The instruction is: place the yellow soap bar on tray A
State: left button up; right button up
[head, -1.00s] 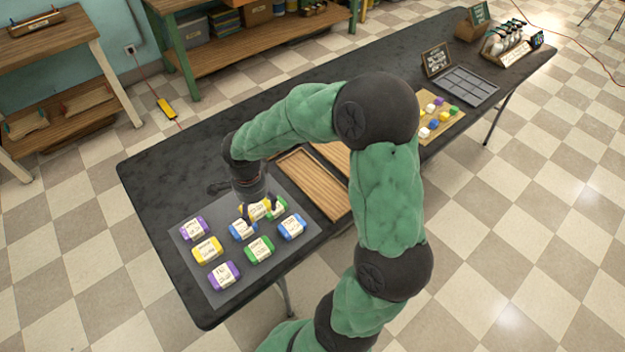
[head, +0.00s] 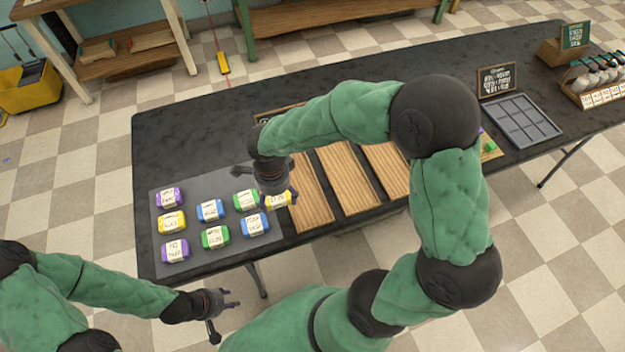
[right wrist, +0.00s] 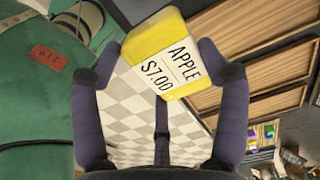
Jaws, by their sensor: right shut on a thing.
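My right gripper (head: 279,200) is shut on a yellow soap bar (head: 277,199) near the right edge of the grey mat, beside the leftmost wooden tray (head: 312,195). In the right wrist view the bar (right wrist: 158,55) sits tilted between the fingertips, its white label reading APPLE $7.00. Two more wooden trays, a middle one (head: 346,181) and a right one (head: 387,170), lie to the right. My right arm partly covers the trays, and I cannot read which is tray A. My left gripper (head: 228,314) is open and empty in front of the table.
The grey mat (head: 200,265) holds several purple, blue, green and yellow labelled bars, including another yellow bar (head: 171,221). A grey compartment tray (head: 520,120) and a small sign (head: 497,80) stand further right. The black tabletop (head: 190,135) behind the mat is clear.

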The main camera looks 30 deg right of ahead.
jog(key=w+d+f+b, duration=0.2)
jog(key=w+d+f, duration=0.25)
jog(key=d, duration=0.25)
jog(key=b, duration=0.2)
send_over(301, 188)
jog(key=f, duration=0.4)
jog(key=shift+s+a+f, duration=0.15)
jog(key=shift+a+f, duration=0.05)
jog(key=shift+a, duration=0.15)
jog(key=shift+w+d+f+b, duration=0.1)
jog(key=shift+f+b, duration=0.1)
jog(key=shift+f, duration=0.45)
jog(key=shift+w+d+f+b, duration=0.1)
jog(key=shift+d+f+b, duration=0.1)
jog(key=shift+f, duration=0.45)
jog(key=shift+d+f+b, duration=0.1)
jog(key=shift+f+b, duration=0.1)
jog(key=shift+f, duration=0.45)
jog(key=shift+f, duration=0.15)
jog(key=o, duration=1.2)
